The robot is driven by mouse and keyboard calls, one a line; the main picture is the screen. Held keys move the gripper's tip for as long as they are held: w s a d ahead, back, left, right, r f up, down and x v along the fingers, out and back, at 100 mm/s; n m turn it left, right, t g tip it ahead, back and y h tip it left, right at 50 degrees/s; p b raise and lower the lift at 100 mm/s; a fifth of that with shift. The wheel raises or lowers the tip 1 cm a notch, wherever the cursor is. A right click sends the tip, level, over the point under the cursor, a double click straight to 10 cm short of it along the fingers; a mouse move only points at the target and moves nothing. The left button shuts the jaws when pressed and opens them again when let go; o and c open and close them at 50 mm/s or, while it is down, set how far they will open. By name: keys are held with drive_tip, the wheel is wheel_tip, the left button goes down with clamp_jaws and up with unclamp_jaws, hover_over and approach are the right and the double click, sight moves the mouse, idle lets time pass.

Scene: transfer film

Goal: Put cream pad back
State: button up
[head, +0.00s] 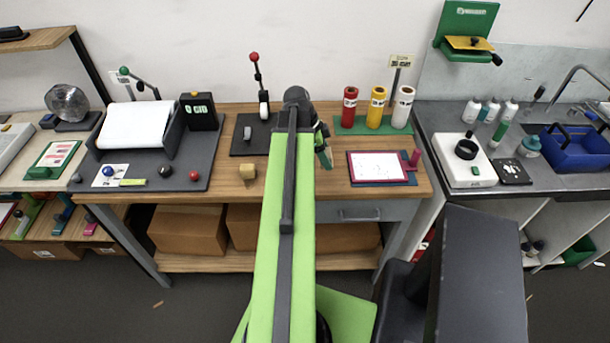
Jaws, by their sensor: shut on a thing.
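My gripper (323,148) is at the far end of my green arm, over the back middle of the wooden bench. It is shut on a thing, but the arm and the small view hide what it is. A small green and pale part shows at the fingertips. A small cream block (247,173) sits on the bench front, left of my arm and apart from the gripper. I cannot tell whether it is the cream pad.
Left of my arm are a dark board (225,158) with a paper roll and a lever press (263,105). On the right are red, yellow and white rolls (377,107) and a white framed sheet (377,166). Bare wood lies along the bench front (330,186).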

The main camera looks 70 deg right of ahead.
drive_tip(key=w+f+b, duration=0.1)
drive_tip(key=w, duration=0.1)
drive_tip(key=w+f+b, duration=0.1)
drive_tip(key=w, duration=0.1)
drive_tip(key=w+f+b, duration=0.1)
drive_tip(key=w+f, duration=0.1)
drive_tip(key=shift+w+a+f, duration=0.1)
drive_tip(key=shift+w, duration=0.05)
drive_tip(key=shift+w+f, duration=0.1)
drive_tip(key=shift+w, duration=0.35)
wheel_tip(320, 180, down, 4)
drive_tip(key=b, duration=0.4)
drive_tip(key=shift+a+f, duration=0.1)
drive_tip(key=shift+f, duration=0.1)
drive_tip(key=o, duration=1.6)
drive_tip(key=shift+r, duration=0.1)
drive_tip(key=p+v, duration=1.1)
drive_tip(key=v, duration=0.1)
drive_tip(key=shift+r, duration=0.2)
